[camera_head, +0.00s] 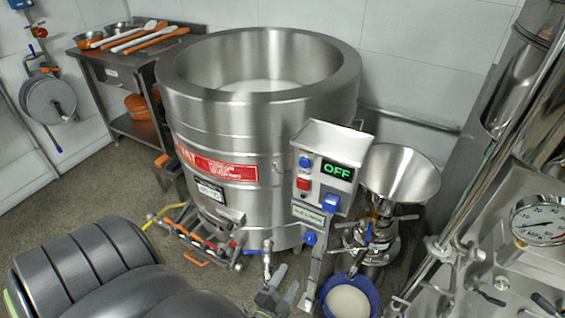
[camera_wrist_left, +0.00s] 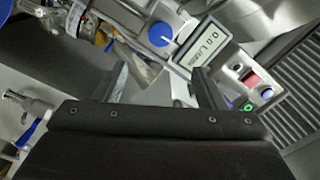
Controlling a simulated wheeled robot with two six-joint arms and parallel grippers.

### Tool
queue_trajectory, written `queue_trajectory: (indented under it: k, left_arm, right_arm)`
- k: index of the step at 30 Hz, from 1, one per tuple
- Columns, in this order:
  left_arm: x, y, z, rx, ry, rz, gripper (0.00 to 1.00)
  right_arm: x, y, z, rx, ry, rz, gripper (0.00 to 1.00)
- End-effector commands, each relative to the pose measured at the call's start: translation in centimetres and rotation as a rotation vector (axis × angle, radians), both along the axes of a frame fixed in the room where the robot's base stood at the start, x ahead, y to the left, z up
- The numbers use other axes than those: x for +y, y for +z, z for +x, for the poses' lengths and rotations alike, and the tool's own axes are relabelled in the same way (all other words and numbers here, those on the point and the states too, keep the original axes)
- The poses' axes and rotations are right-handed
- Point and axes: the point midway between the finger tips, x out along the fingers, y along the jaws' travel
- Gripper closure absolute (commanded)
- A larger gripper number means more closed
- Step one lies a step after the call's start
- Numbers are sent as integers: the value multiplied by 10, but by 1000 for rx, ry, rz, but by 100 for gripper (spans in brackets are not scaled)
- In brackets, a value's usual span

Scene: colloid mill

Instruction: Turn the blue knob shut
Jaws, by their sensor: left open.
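A round blue knob with a white mark (camera_wrist_left: 161,34) sits beside a small grey readout (camera_wrist_left: 203,50) in the left wrist view. In the head view the blue knob (camera_head: 331,203) is on the lower front of the control box (camera_head: 338,140), whose green display (camera_head: 337,171) reads OFF. My left gripper (camera_head: 276,296) is low at the bottom middle of the head view, below and left of the box. In the left wrist view its fingers (camera_wrist_left: 163,85) are spread with nothing between them, and the knob shows beyond the gap, apart from them. My right gripper is out of view.
A large steel vat (camera_head: 262,120) stands behind and left of the box. A steel hopper (camera_head: 400,175) stands to the right, with a blue bucket of white liquid (camera_head: 374,292) below. A red button (camera_head: 303,184) and a blue tap (camera_head: 267,246) are close by.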

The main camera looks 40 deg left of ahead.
Motion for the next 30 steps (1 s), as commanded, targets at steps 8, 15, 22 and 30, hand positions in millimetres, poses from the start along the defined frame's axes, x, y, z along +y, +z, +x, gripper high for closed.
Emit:
queue_trajectory:
  k: [8,15,22,30]
  left_arm:
    - [-6,0,-24,-1,0,-1,36]
    - [-6,0,-25,-2,0,-1,36]
    - [-6,0,-25,-1,0,-1,36]
    - [-8,-33,-34,107,-23,-103,36]
  right_arm:
    - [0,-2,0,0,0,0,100]
    - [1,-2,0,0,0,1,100]
    - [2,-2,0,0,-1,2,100]
    - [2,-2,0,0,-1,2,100]
